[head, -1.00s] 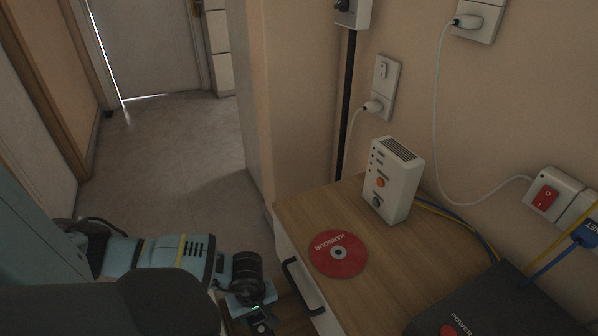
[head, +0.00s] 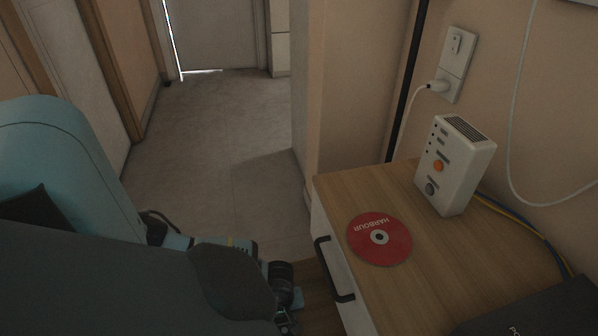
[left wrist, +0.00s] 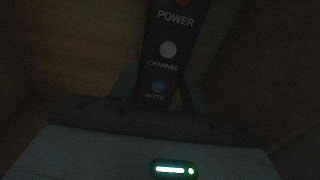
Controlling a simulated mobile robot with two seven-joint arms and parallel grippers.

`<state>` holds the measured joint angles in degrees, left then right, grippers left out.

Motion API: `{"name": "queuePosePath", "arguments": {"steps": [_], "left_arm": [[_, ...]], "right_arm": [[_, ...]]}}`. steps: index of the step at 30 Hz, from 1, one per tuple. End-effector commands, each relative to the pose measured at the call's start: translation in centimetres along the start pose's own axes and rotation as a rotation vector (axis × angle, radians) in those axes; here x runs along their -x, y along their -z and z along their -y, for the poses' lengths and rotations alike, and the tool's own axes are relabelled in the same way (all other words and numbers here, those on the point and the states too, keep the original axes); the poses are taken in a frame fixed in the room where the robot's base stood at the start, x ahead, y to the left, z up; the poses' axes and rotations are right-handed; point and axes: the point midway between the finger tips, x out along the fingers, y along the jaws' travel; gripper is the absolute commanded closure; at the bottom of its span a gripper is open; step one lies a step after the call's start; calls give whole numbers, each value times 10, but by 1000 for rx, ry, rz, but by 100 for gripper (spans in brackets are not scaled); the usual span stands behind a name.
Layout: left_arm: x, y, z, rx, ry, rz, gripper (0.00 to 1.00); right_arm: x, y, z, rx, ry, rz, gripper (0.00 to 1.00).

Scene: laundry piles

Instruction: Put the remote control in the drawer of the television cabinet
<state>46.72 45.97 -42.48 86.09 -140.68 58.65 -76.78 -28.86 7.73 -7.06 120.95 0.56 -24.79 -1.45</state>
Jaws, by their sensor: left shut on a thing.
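In the head view my left gripper (head: 286,322) is low at the bottom edge, left of the television cabinet (head: 440,265). The cabinet has a wooden top and a white drawer front (head: 352,312) with a black handle (head: 333,270). The remote is not clear in the head view. My right gripper is not in view.
A red disc (head: 365,250) and a white router-like box (head: 455,165) stand on the cabinet top. A black box (head: 540,308) is at its right. Brown wood (head: 314,290) shows left of the handle. Open floor (head: 230,150) lies beyond, left of the wall.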

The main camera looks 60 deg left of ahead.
Motion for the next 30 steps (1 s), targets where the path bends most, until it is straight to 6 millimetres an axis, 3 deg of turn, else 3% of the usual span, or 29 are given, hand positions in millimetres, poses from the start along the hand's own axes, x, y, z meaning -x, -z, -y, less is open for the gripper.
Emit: {"name": "queuePosePath", "arguments": {"steps": [8,16,19,30], "left_arm": [[-1,1,-7,0,-4,-1,79],[-5,0,-44,1,-2,0,79],[-14,0,-40,1,1,1,79],[-16,1,-41,0,-2,-1,79]], "right_arm": [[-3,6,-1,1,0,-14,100],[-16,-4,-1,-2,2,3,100],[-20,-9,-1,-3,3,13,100],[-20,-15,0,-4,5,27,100]]}}
